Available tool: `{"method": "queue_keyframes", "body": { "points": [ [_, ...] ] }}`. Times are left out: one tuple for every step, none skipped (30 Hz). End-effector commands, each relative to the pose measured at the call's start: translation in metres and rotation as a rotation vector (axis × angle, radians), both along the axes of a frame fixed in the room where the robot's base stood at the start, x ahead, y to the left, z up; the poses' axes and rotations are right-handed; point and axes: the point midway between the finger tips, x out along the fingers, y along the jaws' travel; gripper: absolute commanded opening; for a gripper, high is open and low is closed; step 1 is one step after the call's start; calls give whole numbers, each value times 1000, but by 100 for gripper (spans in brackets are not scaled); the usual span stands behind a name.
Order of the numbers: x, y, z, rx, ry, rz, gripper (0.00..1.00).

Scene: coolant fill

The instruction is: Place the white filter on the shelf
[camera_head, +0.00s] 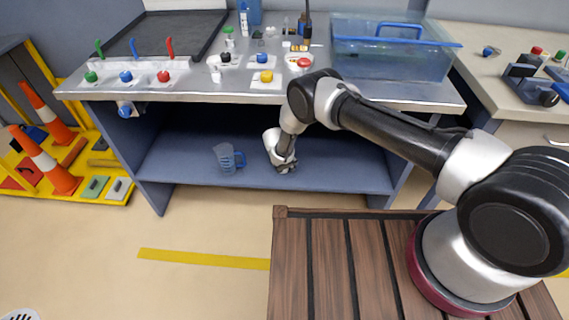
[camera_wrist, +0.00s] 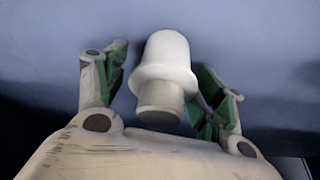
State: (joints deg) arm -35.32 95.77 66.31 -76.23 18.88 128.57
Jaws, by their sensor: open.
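The white filter (camera_wrist: 166,65) shows in the wrist view, with a rounded white top, a wider collar and a greyer lower end. It is between the two fingers of my gripper (camera_wrist: 163,75), with a visible gap on the left side; on the right the finger is close, and I cannot tell if it touches. My gripper is open. In the head view my gripper (camera_head: 284,165) is low over the blue shelf (camera_head: 330,174) under the workbench, and it hides the filter. The blue shelf surface is behind the filter in the wrist view.
A blue measuring jug (camera_head: 226,158) stands on the shelf left of my gripper. The metal benchtop (camera_head: 200,91) overhangs the shelf and holds coloured valves and a clear tank (camera_head: 385,62). The shelf's right part is clear.

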Motion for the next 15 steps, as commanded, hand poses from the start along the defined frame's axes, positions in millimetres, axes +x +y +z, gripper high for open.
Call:
{"method": "queue_keyframes", "body": {
  "points": [
    [0,0,0,0,0,0,69],
    [0,0,0,0,0,0,69],
    [0,0,0,0,0,0,69],
    [0,0,1,0,0,0,69],
    [0,0,3,0,0,0,69],
    [0,1,6,0,-1,1,69],
    [-1,1,9,0,-1,1,69],
    [-2,2,13,0,-1,1,69],
    [-4,3,18,-1,-1,1,69],
    [-6,4,24,0,-1,1,69],
    [-8,4,29,0,-1,2,69],
    [-12,5,38,0,-1,2,69],
    [-14,7,45,1,-1,2,69],
    [-17,7,51,0,-1,1,69],
    [-21,8,60,0,-1,2,69]
  ]
}}
